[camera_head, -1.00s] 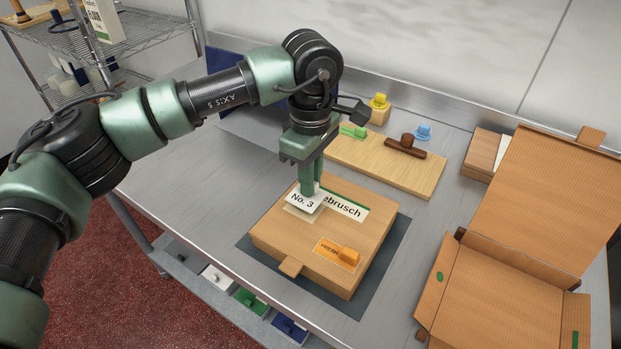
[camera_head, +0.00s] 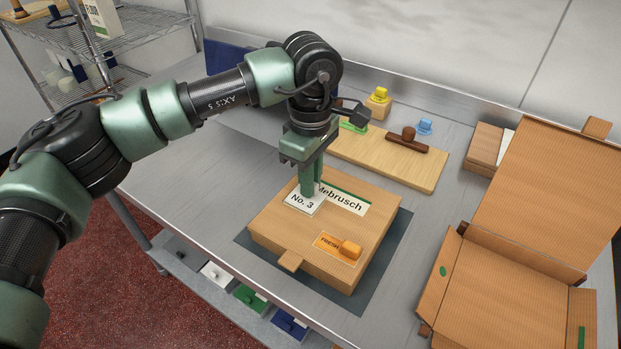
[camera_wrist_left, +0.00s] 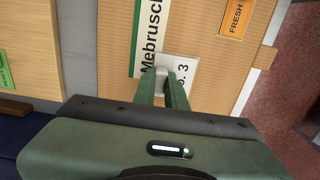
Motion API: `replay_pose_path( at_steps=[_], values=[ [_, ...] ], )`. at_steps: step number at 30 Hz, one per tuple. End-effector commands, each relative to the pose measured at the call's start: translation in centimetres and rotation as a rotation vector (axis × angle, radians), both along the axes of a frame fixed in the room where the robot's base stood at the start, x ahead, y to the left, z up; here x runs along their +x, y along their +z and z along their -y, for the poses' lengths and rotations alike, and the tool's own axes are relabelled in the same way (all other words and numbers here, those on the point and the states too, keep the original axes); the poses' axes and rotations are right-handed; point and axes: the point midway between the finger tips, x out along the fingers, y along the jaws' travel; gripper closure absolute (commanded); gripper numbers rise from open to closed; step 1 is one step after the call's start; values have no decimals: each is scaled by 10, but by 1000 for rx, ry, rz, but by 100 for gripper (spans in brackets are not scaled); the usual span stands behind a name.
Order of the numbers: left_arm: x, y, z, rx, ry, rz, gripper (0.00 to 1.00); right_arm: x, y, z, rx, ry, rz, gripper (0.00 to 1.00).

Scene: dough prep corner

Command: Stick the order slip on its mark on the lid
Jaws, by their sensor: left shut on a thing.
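The order slip (camera_head: 303,204), a white card reading "No. 3", is at the upper left of the closed box's lid (camera_head: 310,238). My left gripper (camera_head: 311,192) points down and is shut on a grip at the slip's far edge. The slip seems to lie on or just above the lid; I cannot tell if it touches. The slip (camera_wrist_left: 186,72) also shows between the fingers in the left wrist view. The mark is not visible, probably covered by the slip. The "Mebrusch" label (camera_head: 343,199) is just right of the slip. My right gripper is not in view.
The box stands on a dark mat (camera_head: 377,262). An open box (camera_head: 500,283) is at the right, and a wooden board (camera_head: 398,162) with stamps lies behind.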

Motion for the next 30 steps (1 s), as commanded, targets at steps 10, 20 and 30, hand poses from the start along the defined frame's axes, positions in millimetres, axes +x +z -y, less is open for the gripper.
replay_pose_path(
  at_steps=[10,20,30],
  values=[
    [0,-2,0,0,0,0,62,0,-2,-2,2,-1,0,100],
    [0,5,0,-1,0,1,62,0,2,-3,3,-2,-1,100],
    [0,32,0,-1,0,1,62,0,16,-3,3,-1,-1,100]
  ],
)
